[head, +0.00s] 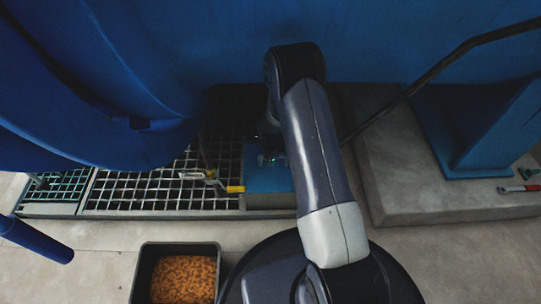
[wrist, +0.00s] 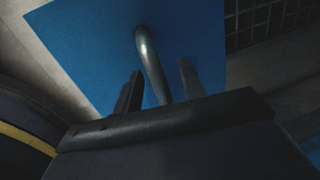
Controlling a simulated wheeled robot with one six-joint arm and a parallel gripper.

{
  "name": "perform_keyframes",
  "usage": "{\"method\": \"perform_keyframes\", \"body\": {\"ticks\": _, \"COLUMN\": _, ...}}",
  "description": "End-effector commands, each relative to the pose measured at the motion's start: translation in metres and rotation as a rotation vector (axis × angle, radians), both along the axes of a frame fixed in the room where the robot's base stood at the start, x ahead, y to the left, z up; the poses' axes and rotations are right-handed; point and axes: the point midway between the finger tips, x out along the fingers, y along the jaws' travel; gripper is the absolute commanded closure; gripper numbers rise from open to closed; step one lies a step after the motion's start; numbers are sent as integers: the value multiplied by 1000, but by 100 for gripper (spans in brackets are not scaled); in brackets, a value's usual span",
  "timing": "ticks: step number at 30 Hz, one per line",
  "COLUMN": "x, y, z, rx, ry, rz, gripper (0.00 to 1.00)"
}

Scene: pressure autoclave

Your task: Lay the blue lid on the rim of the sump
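The blue lid (head: 267,180) lies flat at the right end of the floor grating, partly hidden behind my arm. A grey edge (head: 270,202) shows right under its front side; I cannot tell whether this is the sump's rim. In the wrist view the lid (wrist: 90,45) fills much of the picture, with a curved metal handle (wrist: 151,60) standing from it. My gripper (wrist: 160,68) is open, its two fingers on either side of the handle with gaps showing. In the head view my gripper is mostly hidden in shadow behind the arm.
A valve with a yellow handle (head: 235,189) lies just left of the lid on the grating (head: 140,190). A dark bin (head: 146,262) of orange pellets stands in front. A concrete plinth (head: 400,190) is at right, with a large blue vessel (head: 100,90) overhead at left.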

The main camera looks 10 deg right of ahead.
Motion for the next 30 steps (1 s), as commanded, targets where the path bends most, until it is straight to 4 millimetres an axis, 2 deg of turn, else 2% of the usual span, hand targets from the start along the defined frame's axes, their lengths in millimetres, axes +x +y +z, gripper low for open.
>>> {"method": "perform_keyframes", "body": {"ticks": 8, "x": -2, "y": 0, "z": 2, "rx": 0, "ry": 4, "rz": 0, "gripper": 61}}
{"method": "perform_keyframes", "body": {"ticks": 11, "x": -3, "y": 1, "z": 14, "rx": 0, "ry": 2, "rz": 0, "gripper": 61}}
{"method": "perform_keyframes", "body": {"ticks": 21, "x": -15, "y": 3, "z": 81, "rx": 0, "ry": -1, "rz": 0, "gripper": 61}}
{"method": "perform_keyframes", "body": {"ticks": 25, "x": -19, "y": 4, "z": 98, "rx": 0, "ry": 0, "rz": 0, "gripper": 61}}
{"method": "perform_keyframes", "body": {"ticks": 30, "x": -21, "y": 4, "z": 105, "rx": 0, "ry": 2, "rz": 0, "gripper": 61}}
